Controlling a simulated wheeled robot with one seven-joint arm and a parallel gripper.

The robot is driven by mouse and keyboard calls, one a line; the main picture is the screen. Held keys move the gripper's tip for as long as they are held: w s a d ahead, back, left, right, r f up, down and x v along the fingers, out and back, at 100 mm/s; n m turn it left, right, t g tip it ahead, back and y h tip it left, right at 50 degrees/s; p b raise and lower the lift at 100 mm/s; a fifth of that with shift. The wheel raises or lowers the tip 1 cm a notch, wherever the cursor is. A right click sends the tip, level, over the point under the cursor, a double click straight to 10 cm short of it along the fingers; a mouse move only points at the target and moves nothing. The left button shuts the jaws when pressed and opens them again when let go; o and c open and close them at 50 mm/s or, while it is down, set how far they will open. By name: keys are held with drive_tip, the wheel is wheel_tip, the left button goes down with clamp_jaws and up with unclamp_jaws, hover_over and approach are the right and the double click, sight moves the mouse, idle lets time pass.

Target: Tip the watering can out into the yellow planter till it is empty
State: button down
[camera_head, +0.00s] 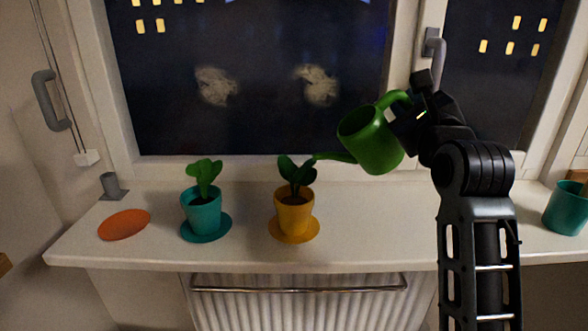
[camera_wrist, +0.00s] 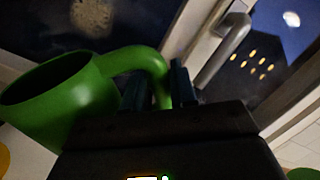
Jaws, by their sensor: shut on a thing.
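The green watering can (camera_head: 372,143) is held in the air above the sill, to the right of the yellow planter. It is tilted to the left, its spout reaching toward the plant in the yellow planter (camera_head: 293,214). I cannot see water flowing or what is left inside.
A teal planter (camera_head: 200,213) with a plant stands on a teal saucer to the left. A teal pot (camera_head: 567,208) is at far right. Window and handle (camera_head: 433,46) are close behind my gripper.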

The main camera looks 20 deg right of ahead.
sight(387, 94)
drive_tip(key=shift+w+a+r+n+t+y+p, duration=0.2)
drive_tip(key=shift+a+r+n+p, duration=0.8)
drive_tip(key=shift+r, duration=0.4)
drive_tip(key=shift+w+a+r+n+t+y+p, duration=0.1)
drive_tip(key=shift+a+r+n+t+y+p, duration=0.1)
drive_tip(key=shift+a+r+n+p, duration=0.85)
drive_tip(key=d+f+m+b, duration=0.1)
drive_tip(key=b, duration=0.1)
drive_tip(key=d+f+m+b, duration=0.1)
drive_tip(key=f, duration=0.1)
drive_tip(key=shift+s+d+f+g+h+b, duration=0.15)
drive_tip(key=shift+s+f+g+h+b, duration=0.05)
drive_tip(key=shift+g+h+b, duration=0.15)
drive_tip(key=shift+d+m, duration=0.3)
drive_tip(key=shift+m, duration=0.05)
drive_tip(key=shift+r, duration=0.15)
drive_tip(key=shift+d, duration=0.1)
drive_tip(key=d+f+m+g+b, duration=0.1)
drive_tip(key=d+f+m+b, duration=0.2)
drive_tip(key=f, duration=0.4)
drive_tip(key=s+d+f+m+b, duration=0.1)
drive_tip(key=d+f+m+b, duration=0.2)
drive_tip(key=d+f+m, duration=0.3)
drive_tip(key=shift+d+f+m+g+b, duration=0.2)
drive_tip(key=shift+f+m+g+b, duration=0.2)
drive_tip(key=shift+f, duration=0.5)
drive_tip(key=shift+s, duration=0.1)
